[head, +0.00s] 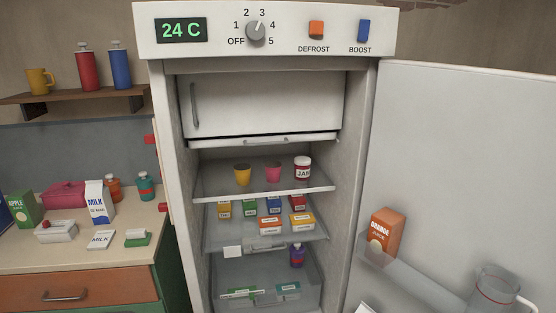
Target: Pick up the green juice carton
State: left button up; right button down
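A green carton (23,209) labelled "APPLE" stands upright on the counter at the far left of the head view. The lower line of its label is too small to read surely. A dark blue box at the picture's left edge stands beside it. No gripper of mine shows in the head view.
The counter (75,255) also holds a milk carton (98,203), a pink container (64,195), bottles and small items. The fridge (185,200) stands open, its shelves stocked. Its door (455,160) swings out right, with an orange juice carton (385,236) and a clear jug (492,290).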

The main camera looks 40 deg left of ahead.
aim_at(23, 204)
jog(key=u, duration=2.95)
jog(key=i, duration=0.15)
